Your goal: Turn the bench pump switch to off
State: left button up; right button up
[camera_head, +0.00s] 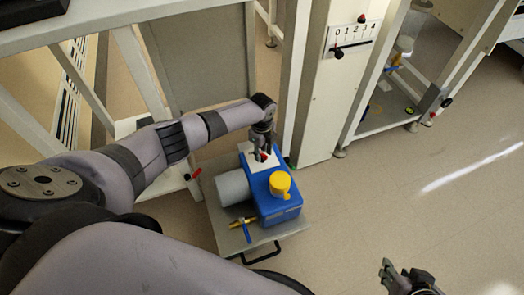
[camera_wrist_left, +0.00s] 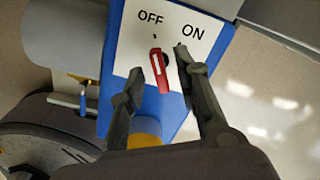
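The blue bench pump (camera_head: 268,200) with a grey motor cylinder and yellow cap stands on a low grey platform. Its white switch plate (camera_wrist_left: 133,50) carries the words OFF and ON. The red switch handle (camera_wrist_left: 159,74) lies between my left fingers in the left wrist view, its upper end towards the OFF label. My left gripper (camera_head: 262,153) is over the plate. In the left wrist view it (camera_wrist_left: 157,62) is open, one finger on each side of the handle, with visible gaps. My right gripper (camera_head: 408,274) is open and empty over the floor at the bottom right, partly cut off.
A brass valve with a blue lever (camera_head: 245,228) sticks out at the pump's front. A white post and a panel with a 0-4 scale (camera_head: 350,38) stand behind it. A bench (camera_head: 130,12) is at upper left. The floor at right is clear.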

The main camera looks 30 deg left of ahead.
aim_at(262, 154)
pick_arm(q)
notch_tip(262, 154, up, 12)
dwell(0.6)
jog(key=shift+d, duration=0.1)
dwell(0.5)
